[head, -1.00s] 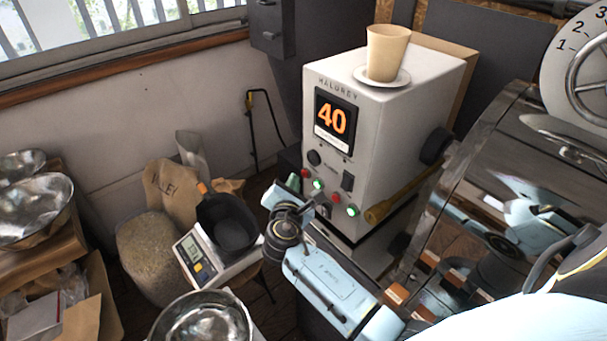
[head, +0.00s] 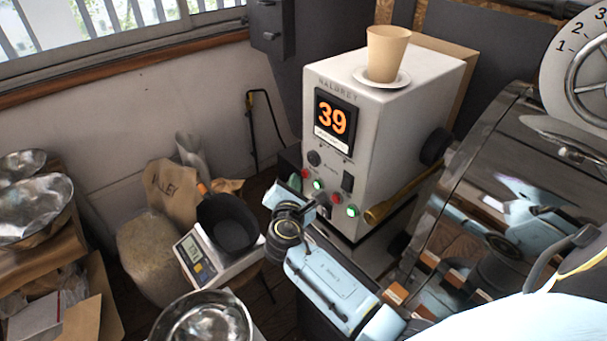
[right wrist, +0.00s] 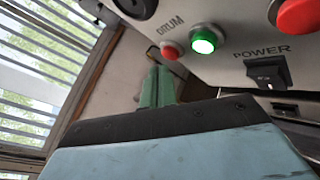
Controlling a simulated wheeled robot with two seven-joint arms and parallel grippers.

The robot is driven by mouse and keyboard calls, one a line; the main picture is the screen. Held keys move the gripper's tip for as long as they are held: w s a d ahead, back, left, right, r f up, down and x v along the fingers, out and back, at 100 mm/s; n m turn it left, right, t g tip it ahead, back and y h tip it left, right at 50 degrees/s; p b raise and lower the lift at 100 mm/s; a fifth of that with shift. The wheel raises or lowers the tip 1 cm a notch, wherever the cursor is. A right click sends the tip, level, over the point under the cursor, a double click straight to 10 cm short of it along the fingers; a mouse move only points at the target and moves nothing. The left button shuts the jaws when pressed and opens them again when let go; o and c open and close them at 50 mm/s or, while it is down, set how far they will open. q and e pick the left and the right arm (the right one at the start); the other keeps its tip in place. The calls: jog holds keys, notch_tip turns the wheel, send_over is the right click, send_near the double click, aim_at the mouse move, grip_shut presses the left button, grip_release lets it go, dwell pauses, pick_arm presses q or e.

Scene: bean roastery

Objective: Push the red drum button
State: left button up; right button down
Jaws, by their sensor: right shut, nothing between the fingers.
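The red drum button (head: 305,173) is at the left end of the lower control row on the white machine's front. In the right wrist view it is a small red dome (right wrist: 170,51) by the lettering, with a lit green button (right wrist: 203,42) beside it. My right gripper (head: 295,183) has green fingers, shut and empty, just left of and below the red drum button. In the right wrist view the fingertips (right wrist: 155,72) are close to the button's lower left; I cannot tell whether they touch. My left gripper is not in view.
The white machine (head: 420,110) carries a cup (head: 387,55) on a saucer and an orange display (head: 332,118). A black power switch (right wrist: 266,72) and a larger red button (right wrist: 298,14) are nearby. A scale (head: 200,258) with a black container stands to the left.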

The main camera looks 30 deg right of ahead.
jog(key=shift+d, duration=0.25)
jog(key=shift+w+d, duration=0.1)
jog(key=shift+d, duration=0.35)
dwell(0.6)
jog(key=shift+a, duration=0.9)
jog(key=shift+a, duration=0.1)
jog(key=shift+s+a, duration=0.25)
jog(key=shift+a, duration=0.95)
jog(key=shift+s+a, duration=0.2)
jog(key=shift+a, duration=0.95)
